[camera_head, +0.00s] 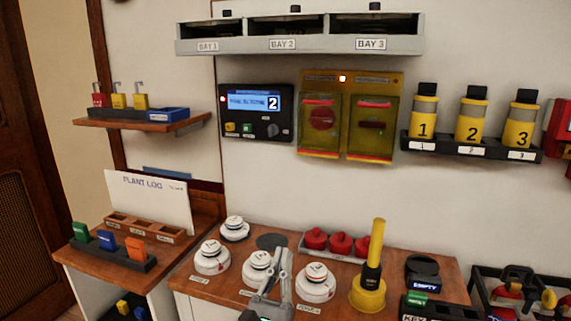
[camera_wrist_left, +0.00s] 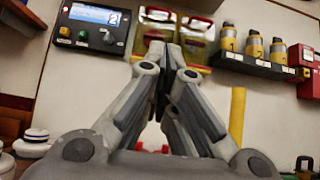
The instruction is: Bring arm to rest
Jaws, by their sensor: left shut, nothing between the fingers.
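My left gripper (camera_head: 283,262) comes up from the bottom middle of the head view, over the wooden bench. Its fingers are closed together with nothing between them. In the left wrist view the shut fingers (camera_wrist_left: 167,55) point toward the wall, below the yellow-framed switch boxes. In the head view it stands between two white round detectors, one at its left (camera_head: 257,268) and one at its right (camera_head: 314,283); I cannot tell whether it touches them. My right gripper is in neither view.
A yellow plunger-like tool (camera_head: 371,275) stands on the bench (camera_head: 190,285), right of several detectors and red knobs (camera_head: 340,243). A control panel (camera_head: 256,113), switch boxes (camera_head: 345,125) and numbered yellow bottles (camera_head: 471,118) are at the wall. Free air lies between bench and panels.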

